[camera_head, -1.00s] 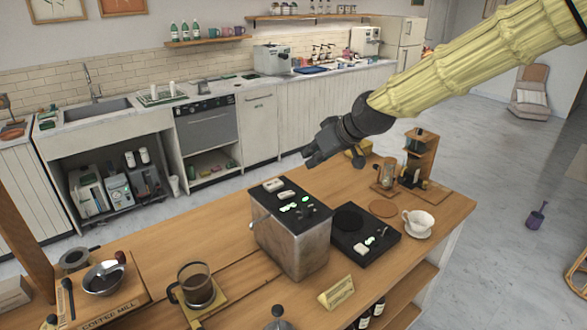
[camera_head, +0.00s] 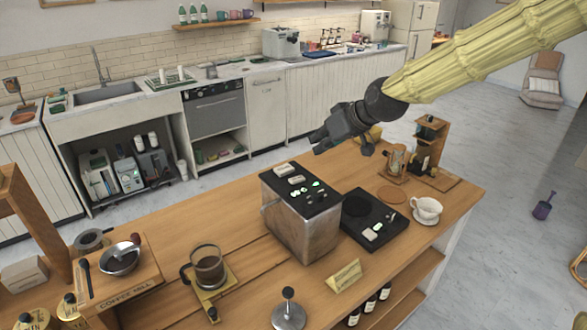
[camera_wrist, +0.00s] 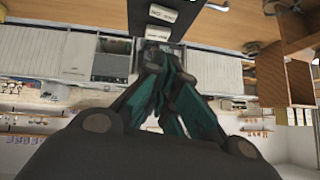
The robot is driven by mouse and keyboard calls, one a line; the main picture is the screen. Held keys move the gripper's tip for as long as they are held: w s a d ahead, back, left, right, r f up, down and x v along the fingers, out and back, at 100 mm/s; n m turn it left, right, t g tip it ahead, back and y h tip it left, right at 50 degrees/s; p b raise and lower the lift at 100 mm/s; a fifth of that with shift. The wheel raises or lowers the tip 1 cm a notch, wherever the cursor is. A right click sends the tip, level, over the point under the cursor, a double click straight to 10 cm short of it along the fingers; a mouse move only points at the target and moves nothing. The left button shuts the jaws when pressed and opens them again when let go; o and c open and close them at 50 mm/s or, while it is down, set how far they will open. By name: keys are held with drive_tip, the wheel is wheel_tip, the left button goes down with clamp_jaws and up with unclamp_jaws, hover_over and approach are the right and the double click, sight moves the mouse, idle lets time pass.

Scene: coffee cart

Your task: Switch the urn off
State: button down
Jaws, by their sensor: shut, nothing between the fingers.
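The steel box with a black top on the wooden cart looks like the urn (camera_head: 290,226). Its top carries pale switches (camera_head: 284,169) and small green lit marks (camera_head: 318,184); which way each switch is tipped is too small to tell. My gripper (camera_head: 318,141) is above and behind the box's top in the head view, apart from it. In the wrist view my gripper's fingers (camera_wrist: 155,58) come together, shut and empty. Pale switches on a dark panel (camera_wrist: 163,12) show past the fingertips at the top of that view.
A black hot plate (camera_head: 384,232) with its own switches stands right of the box, beside a white cup (camera_head: 426,208). A glass carafe (camera_head: 208,264) stands to the left and a small sign (camera_head: 343,274) in front. A wooden stand (camera_head: 430,150) is at the back right.

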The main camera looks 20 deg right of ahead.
drive_tip(key=shift+w+a, duration=0.1)
drive_tip(key=p, duration=0.4)
hover_over(296, 179)
drive_tip(key=shift+d+f, duration=0.25)
drive_tip(key=shift+f, duration=1.4)
drive_tip(key=shift+d+f, duration=0.2)
drive_tip(key=shift+f, duration=1.4)
drive_tip(key=shift+a+f, duration=0.15)
drive_tip(key=shift+f, duration=0.2)
drive_tip(key=shift+a+f+p, duration=0.15)
drive_tip(key=shift+f+p, duration=0.35)
drive_tip(key=shift+f, duration=0.45)
drive_tip(key=shift+a+f+p, duration=0.1)
drive_tip(key=shift+f+p, duration=0.4)
drive_tip(key=shift+f, duration=0.4)
